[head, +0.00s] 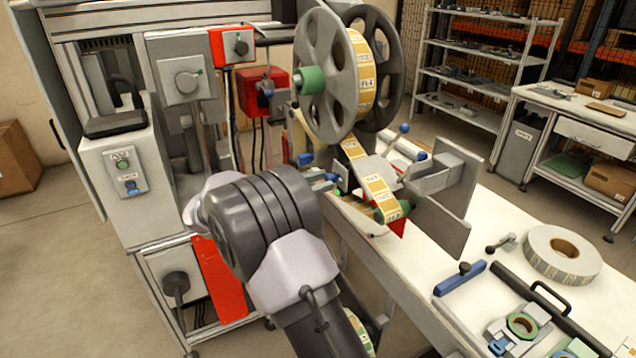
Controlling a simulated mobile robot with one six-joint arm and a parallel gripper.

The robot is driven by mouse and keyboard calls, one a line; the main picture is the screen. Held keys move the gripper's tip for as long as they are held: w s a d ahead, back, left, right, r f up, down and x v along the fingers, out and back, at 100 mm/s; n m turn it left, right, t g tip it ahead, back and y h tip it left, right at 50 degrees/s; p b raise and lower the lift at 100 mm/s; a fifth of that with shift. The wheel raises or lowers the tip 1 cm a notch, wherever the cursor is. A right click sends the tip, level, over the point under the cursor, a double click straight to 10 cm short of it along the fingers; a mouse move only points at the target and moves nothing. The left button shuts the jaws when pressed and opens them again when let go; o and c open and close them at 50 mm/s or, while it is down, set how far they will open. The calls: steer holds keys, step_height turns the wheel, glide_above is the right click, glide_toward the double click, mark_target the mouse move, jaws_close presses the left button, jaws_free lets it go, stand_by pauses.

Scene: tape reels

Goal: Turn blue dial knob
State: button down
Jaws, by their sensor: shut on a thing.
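A small blue knob (131,186) sits on the grey control box (122,170) at the left, below a green button (123,165). Other blue parts show on the machine: one (330,177) just right of my arm, one (305,158) a little above it, and one (267,92) by the red box. I cannot tell which of these is the dial knob. My dark and white arm fills the lower middle in front of the machine.
A large grey reel (325,75) with label tape stands above the machine. The white table (480,225) at the right holds a label roll (562,255), a blue-handled tool (460,278) and a black handled bar (530,300). Shelves (485,70) stand behind.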

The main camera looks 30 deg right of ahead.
stand_by(0.4)
steer(key=c, duration=1.2)
jaws_free()
steer(key=shift+c, duration=0.2)
steer(key=shift+a, duration=0.1)
steer(key=a+p, duration=0.6)
steer(key=a, duration=1.1)
steer(key=shift+s+a, duration=0.15)
steer(key=shift+s, duration=0.15)
steer(key=shift+r, duration=0.1)
